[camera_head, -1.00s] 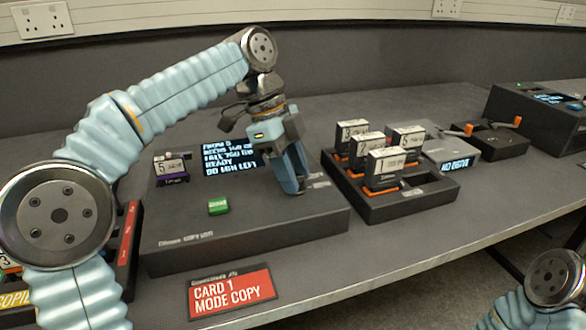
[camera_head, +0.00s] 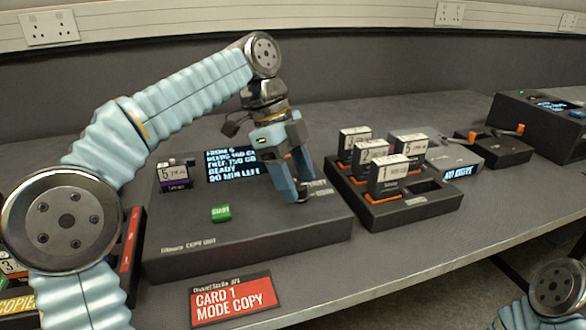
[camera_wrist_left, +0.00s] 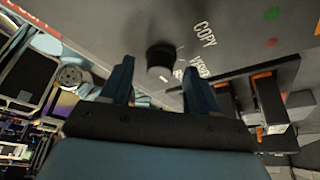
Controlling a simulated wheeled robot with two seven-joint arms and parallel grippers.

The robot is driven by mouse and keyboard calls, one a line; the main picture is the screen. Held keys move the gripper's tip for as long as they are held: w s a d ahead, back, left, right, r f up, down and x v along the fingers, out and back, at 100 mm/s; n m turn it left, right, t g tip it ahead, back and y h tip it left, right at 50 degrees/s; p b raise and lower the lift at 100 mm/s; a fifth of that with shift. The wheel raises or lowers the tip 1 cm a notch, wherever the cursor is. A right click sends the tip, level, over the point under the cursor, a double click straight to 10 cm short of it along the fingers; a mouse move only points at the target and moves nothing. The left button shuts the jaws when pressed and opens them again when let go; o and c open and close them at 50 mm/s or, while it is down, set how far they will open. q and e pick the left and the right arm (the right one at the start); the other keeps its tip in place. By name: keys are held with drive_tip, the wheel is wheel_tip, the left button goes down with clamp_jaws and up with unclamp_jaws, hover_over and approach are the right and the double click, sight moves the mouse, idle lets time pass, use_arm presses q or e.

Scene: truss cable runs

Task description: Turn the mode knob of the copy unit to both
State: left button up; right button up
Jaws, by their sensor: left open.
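The copy unit (camera_head: 250,235) is a dark box with a lit text screen (camera_head: 232,166), a green button (camera_head: 221,213) and a purple-based card (camera_head: 175,174) in its top. My left gripper (camera_head: 297,195) is open, pointing down over the unit's right part. In the left wrist view the black round mode knob (camera_wrist_left: 160,57) shows between and just beyond my open left fingertips. I cannot tell whether they touch it. A COPY label (camera_wrist_left: 204,34) and a partly hidden label lie beside the knob. The knob's setting is unclear. The head view hides the knob behind the fingers. My right gripper is out of view.
A dark tray (camera_head: 408,212) with several upright cards stands close right of the unit. A red sign (camera_head: 232,300) reading CARD 1 MODE COPY is at the front. More devices (camera_head: 545,127) stand at the far right. A red-edged rack (camera_head: 132,240) is at the left.

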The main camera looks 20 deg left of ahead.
use_arm(q)
drive_tip(key=v, duration=0.6)
drive_tip(key=shift+r, duration=0.1)
drive_tip(key=shift+a+r, duration=0.25)
drive_tip(key=shift+r, duration=0.15)
